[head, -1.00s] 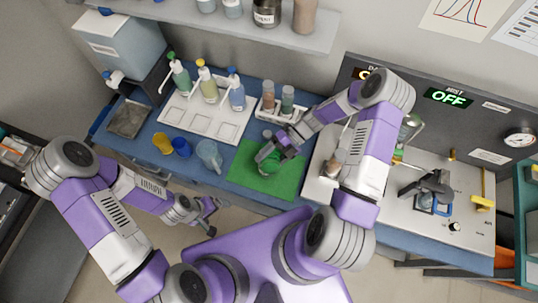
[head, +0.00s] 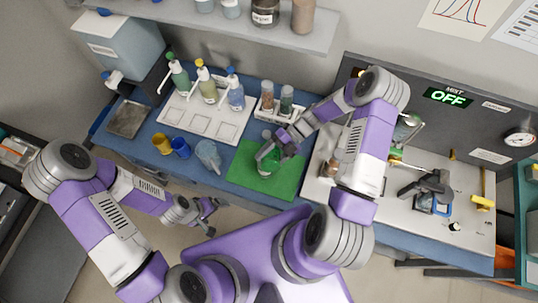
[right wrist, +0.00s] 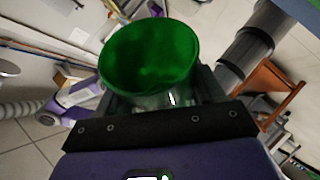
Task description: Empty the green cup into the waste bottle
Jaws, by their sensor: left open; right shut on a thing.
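The green cup (head: 266,168) is over the green mat (head: 290,182) in the head view. My right gripper (head: 267,155) is shut on it. In the right wrist view the cup (right wrist: 150,62) shows its wide green mouth and clear lower wall, with the dark fingers of the right gripper (right wrist: 160,103) beside it. I cannot tell its height above the mat. My left gripper (head: 203,212) is open and empty in front of the table edge. I cannot tell for sure which vessel is the waste bottle.
Yellow (head: 162,143) and blue (head: 181,147) cups and a pale blue jug (head: 208,154) stand left of the mat. Pump bottles (head: 208,86) stand on a white tray behind. A vial rack (head: 266,112) is behind the mat; a machine (head: 425,190) is at right.

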